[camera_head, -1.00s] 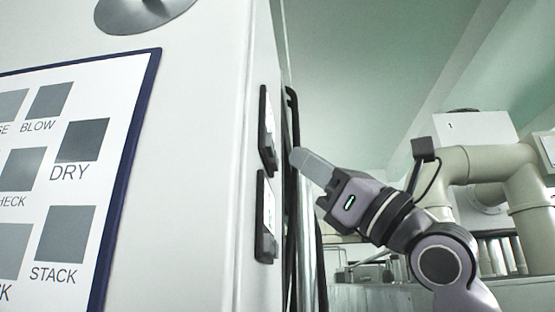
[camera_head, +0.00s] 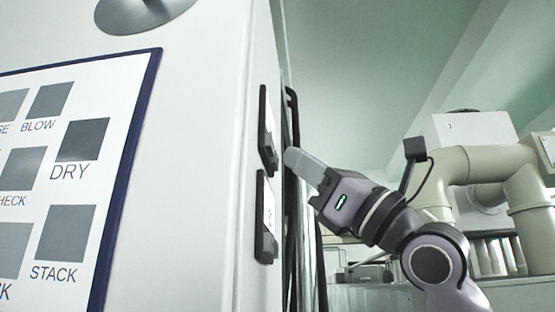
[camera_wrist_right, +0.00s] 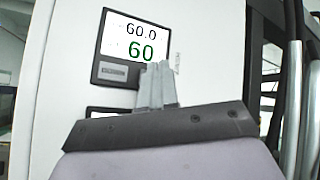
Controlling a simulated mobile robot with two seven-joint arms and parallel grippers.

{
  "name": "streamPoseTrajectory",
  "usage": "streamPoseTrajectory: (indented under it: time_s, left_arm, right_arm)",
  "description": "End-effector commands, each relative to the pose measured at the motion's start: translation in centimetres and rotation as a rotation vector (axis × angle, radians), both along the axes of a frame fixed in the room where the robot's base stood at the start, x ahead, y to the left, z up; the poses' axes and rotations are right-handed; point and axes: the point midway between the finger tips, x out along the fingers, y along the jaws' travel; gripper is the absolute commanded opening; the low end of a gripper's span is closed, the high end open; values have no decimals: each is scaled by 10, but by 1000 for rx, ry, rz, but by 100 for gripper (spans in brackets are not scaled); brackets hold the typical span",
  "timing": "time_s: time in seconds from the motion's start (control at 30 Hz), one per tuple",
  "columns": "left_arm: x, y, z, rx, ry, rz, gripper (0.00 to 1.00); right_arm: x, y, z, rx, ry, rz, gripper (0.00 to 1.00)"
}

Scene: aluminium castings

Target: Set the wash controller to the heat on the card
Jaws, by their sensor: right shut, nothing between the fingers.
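The controller (camera_wrist_right: 108,72) shows in the right wrist view as a dark-framed panel on a white wall. Its screen reads 60.0 above a green 60. In the head view two dark panels sit edge-on on the cabinet's side, an upper one (camera_head: 268,132) and a lower one (camera_head: 266,218). My right gripper (camera_head: 292,158) is shut and empty, its fingertips close to the upper panel. In the wrist view the fingertips (camera_wrist_right: 157,68) overlap the panel's lower right part; whether they touch it I cannot tell. I see no card that I can identify. My left gripper is out of view.
A white board (camera_head: 112,150) with grey squares and words such as BLOW, DRY and STACK hangs on the cabinet front. Black and metal uprights (camera_wrist_right: 292,100) stand right of the controller. Beige pipes (camera_head: 460,165) run behind my right arm.

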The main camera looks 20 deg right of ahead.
Motion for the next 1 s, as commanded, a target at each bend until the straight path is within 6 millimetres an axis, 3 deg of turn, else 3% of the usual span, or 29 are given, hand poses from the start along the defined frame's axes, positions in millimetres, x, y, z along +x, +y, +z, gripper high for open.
streamPoseTrajectory:
  time_s: [1.0]
  left_arm:
    - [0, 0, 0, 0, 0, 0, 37]
  right_arm:
    - [4, 8, 0, 0, 1, 0, 0]
